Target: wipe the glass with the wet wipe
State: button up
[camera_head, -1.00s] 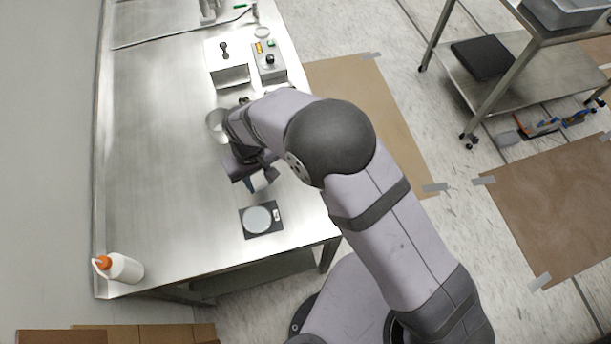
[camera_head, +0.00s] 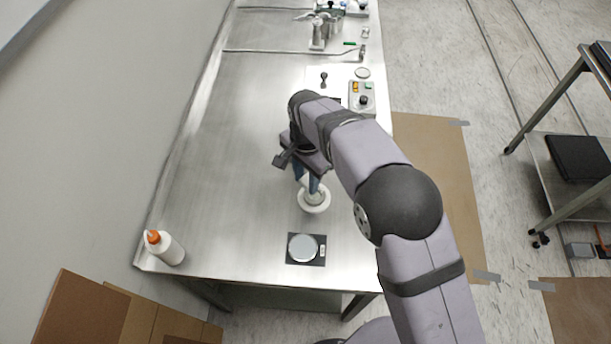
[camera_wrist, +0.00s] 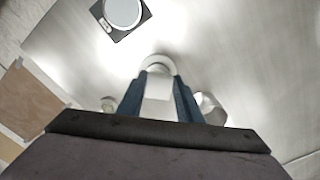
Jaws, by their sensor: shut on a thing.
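My gripper (camera_head: 307,182) hangs low over the steel bench, its blue fingers (camera_wrist: 158,98) closed on a white piece (camera_wrist: 158,86). I cannot tell whether this piece is the wet wipe. A pale round dish-like thing (camera_head: 314,203) shows right at the fingertips, and its rim shows in the wrist view (camera_wrist: 158,60). I cannot tell whether it is held or stands on the bench. A pale round disc (camera_head: 303,248) lies on a black square plate (camera_head: 318,258) nearer the bench's front edge, apart from my gripper. I cannot tell which round thing is the glass.
A white bottle with an orange cap (camera_head: 166,248) stands at the front left. A control box (camera_head: 362,98) and a clear round lid (camera_head: 362,72) lie beyond my arm. A metal cup (camera_wrist: 210,108) is right of the fingers in the wrist view. The left bench (camera_head: 215,170) is clear.

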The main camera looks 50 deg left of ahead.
aim_at(306, 200)
jog(key=shift+m, duration=0.3)
jog(key=shift+f, duration=0.15)
notch_tip(306, 200, down, 7)
jog(key=b, duration=0.5)
jog(key=shift+f, duration=0.1)
jog(key=shift+w+f, duration=0.25)
jog(key=shift+f, duration=0.1)
jog(key=shift+w+r, duration=0.1)
jog(key=shift+w, duration=1.75)
jog(key=s, duration=0.4)
jog(key=shift+r+p, duration=2.5)
jog(key=shift+r, duration=1.55)
